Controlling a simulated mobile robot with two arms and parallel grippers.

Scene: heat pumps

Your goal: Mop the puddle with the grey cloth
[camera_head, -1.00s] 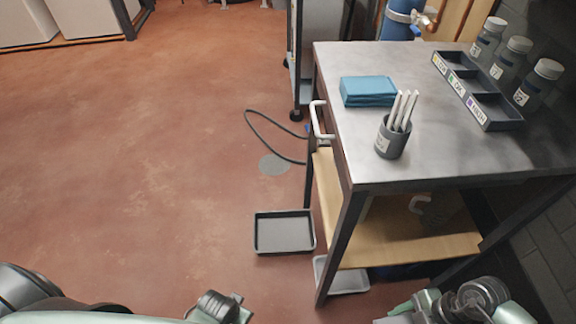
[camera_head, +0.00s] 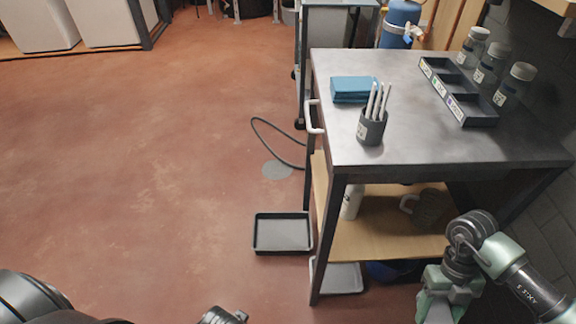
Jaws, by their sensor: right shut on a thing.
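A flat, round grey patch (camera_head: 277,169) lies on the red floor left of the workbench. I cannot tell whether it is the puddle or a drain cover. I cannot make out the grey cloth. My right gripper (camera_head: 447,296) is low at the right, in front of the bench's lower shelf. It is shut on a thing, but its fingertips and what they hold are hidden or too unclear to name. Of my left arm, only dark parts show along the bottom left edge; its gripper is out of view.
A dark tray (camera_head: 283,233) and a pale tray (camera_head: 338,278) are on the floor. A hose (camera_head: 270,125) curves near the patch. Floor at left is clear.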

